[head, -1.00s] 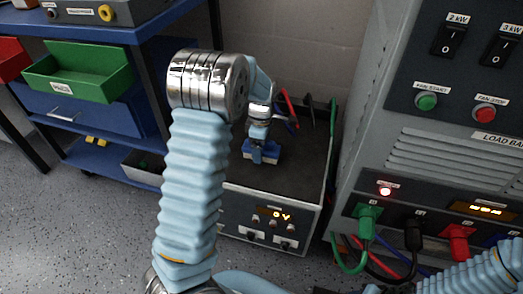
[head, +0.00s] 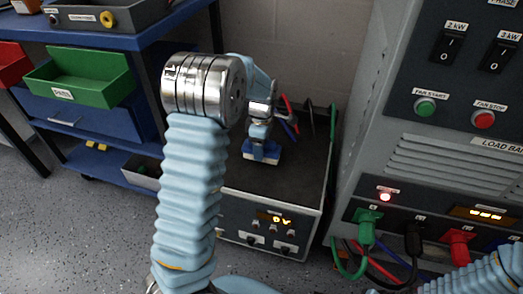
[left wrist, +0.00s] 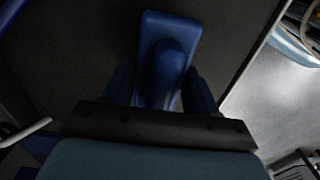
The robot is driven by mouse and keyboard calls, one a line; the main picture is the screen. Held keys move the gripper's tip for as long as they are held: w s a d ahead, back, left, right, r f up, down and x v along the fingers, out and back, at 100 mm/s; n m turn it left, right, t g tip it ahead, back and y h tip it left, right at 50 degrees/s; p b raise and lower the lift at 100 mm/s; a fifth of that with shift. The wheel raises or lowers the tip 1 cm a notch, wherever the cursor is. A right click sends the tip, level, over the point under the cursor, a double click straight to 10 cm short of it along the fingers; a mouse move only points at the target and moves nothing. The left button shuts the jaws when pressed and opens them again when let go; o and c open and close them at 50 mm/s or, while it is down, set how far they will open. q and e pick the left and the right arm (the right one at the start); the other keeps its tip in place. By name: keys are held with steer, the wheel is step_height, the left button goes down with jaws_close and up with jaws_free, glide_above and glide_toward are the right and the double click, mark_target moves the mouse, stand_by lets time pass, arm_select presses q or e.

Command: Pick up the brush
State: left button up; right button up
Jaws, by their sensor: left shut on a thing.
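The brush (head: 262,152) is a small blue block with a pale lower edge. In the head view it is at the top of the dark-topped transformer box (head: 290,180); I cannot tell whether it rests on the top or hangs just above it. My left gripper (head: 259,141) reaches down onto it from above and is shut on it. In the left wrist view the blue brush body (left wrist: 168,35) with its raised grip sits between the two fingers (left wrist: 165,90). My right gripper is out of view; only part of that arm shows at lower right.
Red, blue and green leads (head: 291,116) stand behind the brush on the box. A grey load bank (head: 440,150) rises close on the right, with plugged cables at its foot. A blue shelf with a green bin (head: 80,75) stands at left. Grey floor is clear at lower left.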

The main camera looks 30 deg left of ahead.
arm_select(q)
steer(key=s+d+r+p, duration=0.1)
steer(key=s+d+r, duration=0.8)
steer(key=s+r, duration=0.1)
steer(key=shift+s+r+p, duration=0.3)
steer(key=shift+s+r, duration=0.05)
steer(key=shift+r, duration=0.05)
